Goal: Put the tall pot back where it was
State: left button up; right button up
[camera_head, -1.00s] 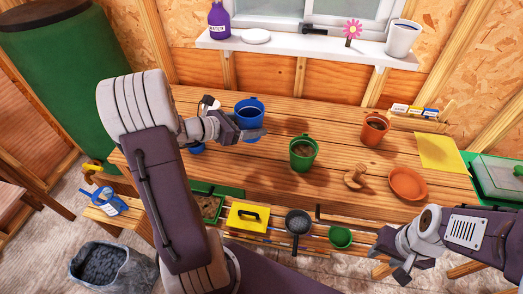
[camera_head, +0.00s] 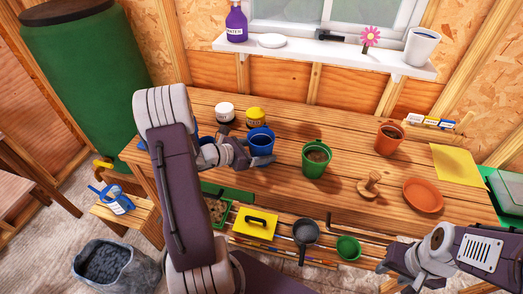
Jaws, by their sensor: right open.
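A blue pot (camera_head: 262,140) is at the left part of the wooden bench. My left gripper (camera_head: 258,160) reaches it from the left, with its fingers at the pot's side, and appears shut on it; the far finger is partly hidden. Whether the pot touches the bench is not clear. A green pot (camera_head: 317,157) with soil stands at mid bench, and an orange pot (camera_head: 389,137) stands to its right. A white pot (camera_head: 421,47) stands on the windowsill. My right gripper (camera_head: 398,268) is open and empty at the lower right, in front of the bench.
A white-lidded jar (camera_head: 225,112) and a yellow-lidded jar (camera_head: 256,116) stand behind the blue pot. A wooden dibber-like piece (camera_head: 369,186), an orange saucer (camera_head: 423,195) and a yellow sheet (camera_head: 456,164) lie at the right. The bench's middle back is clear.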

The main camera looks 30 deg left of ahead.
pick_arm(q)
jog(key=o, duration=1.4)
jog(key=shift+f, duration=0.1)
jog(key=shift+r, duration=0.25)
jog(key=p+v, duration=0.1)
jog(key=v, duration=1.1)
jog(key=shift+f, duration=0.15)
